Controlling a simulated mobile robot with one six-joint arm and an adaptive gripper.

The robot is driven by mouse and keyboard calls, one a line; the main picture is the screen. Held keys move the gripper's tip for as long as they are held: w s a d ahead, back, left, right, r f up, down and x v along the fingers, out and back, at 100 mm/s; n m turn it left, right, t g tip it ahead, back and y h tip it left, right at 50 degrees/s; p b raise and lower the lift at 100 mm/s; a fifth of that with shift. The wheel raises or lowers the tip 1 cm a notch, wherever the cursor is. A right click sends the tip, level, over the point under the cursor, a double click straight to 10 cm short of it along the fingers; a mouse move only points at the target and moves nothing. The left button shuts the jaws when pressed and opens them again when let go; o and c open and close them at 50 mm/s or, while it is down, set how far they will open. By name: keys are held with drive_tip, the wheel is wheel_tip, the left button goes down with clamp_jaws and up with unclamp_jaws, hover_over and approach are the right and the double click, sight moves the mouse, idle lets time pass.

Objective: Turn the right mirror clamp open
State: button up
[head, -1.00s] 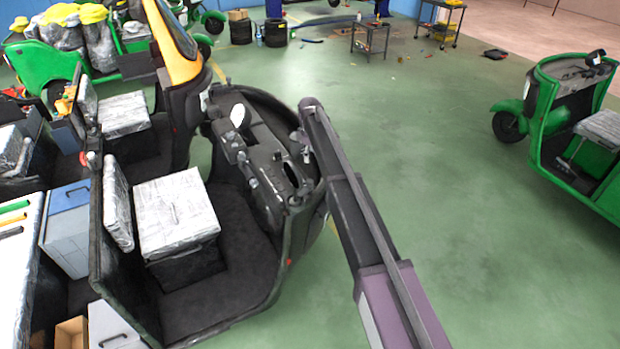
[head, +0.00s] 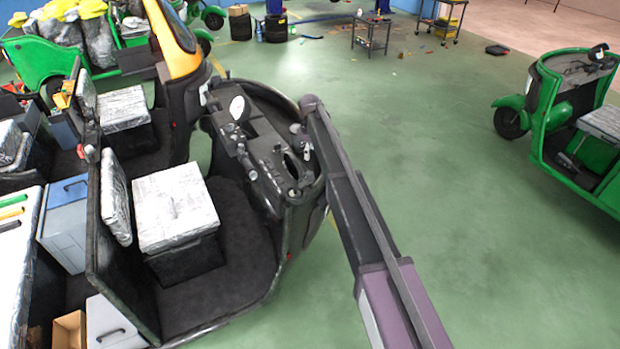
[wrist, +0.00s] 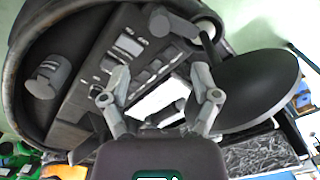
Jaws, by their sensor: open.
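My gripper (wrist: 160,88) is open in the wrist view, its two grey fingers apart over the dashboard (wrist: 142,62) of the black rickshaw. Nothing shows clasped between them. A dark oval mirror (wrist: 248,88) is just right of the right finger, with a thin stem reaching up to a grey clamp-like fitting (wrist: 176,24). A grey knob-like part (wrist: 47,75) is at the left. In the head view a pale oval mirror (head: 237,107) stands at the dashboard's far end. My gripper (head: 303,145) is small there, beside the dashboard's right edge. I cannot tell which fitting is the right mirror clamp.
The black rickshaw's wrapped seat (head: 175,208) is left of the dashboard. A green rickshaw (head: 575,120) stands at the right, and a small table (head: 370,35) at the back. The green floor (head: 455,160) between is clear.

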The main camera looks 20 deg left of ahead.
sight(310, 173)
drive_tip(key=shift+f+b, duration=5.2)
drive_tip(key=shift+f, duration=0.25)
clamp_jaws()
